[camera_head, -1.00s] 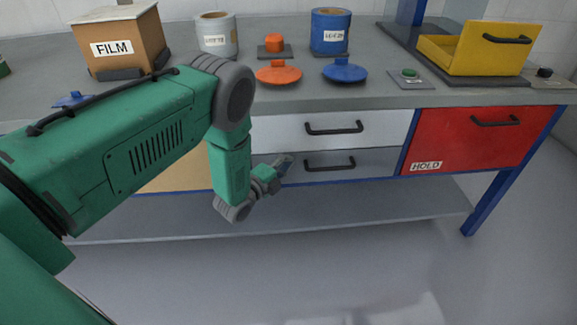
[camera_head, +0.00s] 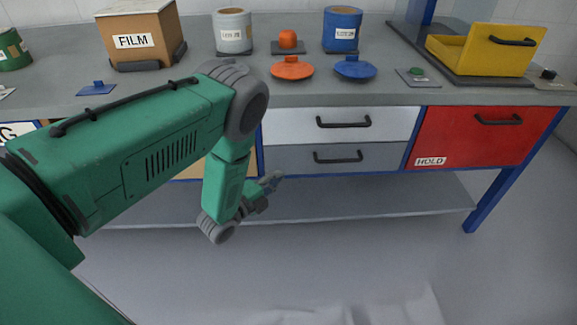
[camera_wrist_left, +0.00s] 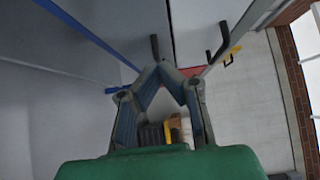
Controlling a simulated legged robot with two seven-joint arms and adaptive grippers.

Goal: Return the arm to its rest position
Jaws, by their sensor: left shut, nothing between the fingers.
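My left arm, green with grey joints, reaches in from the left in the head view. Its forearm hangs down in front of the workbench (camera_head: 390,94). My left gripper (camera_head: 274,180) is below the bench top, in front of the grey drawer's lower edge and the lower shelf. In the left wrist view the gripper (camera_wrist_left: 164,66) has its fingertips together with nothing between them. My right gripper is not in view.
On the bench stand a FILM box (camera_head: 140,40), a grey canister (camera_head: 233,32), a blue canister (camera_head: 342,30), an orange lid (camera_head: 292,68), a blue lid (camera_head: 355,68) and a yellow bin (camera_head: 480,50). Below are closed drawers and a red HOLD drawer (camera_head: 465,137). The floor in front is clear.

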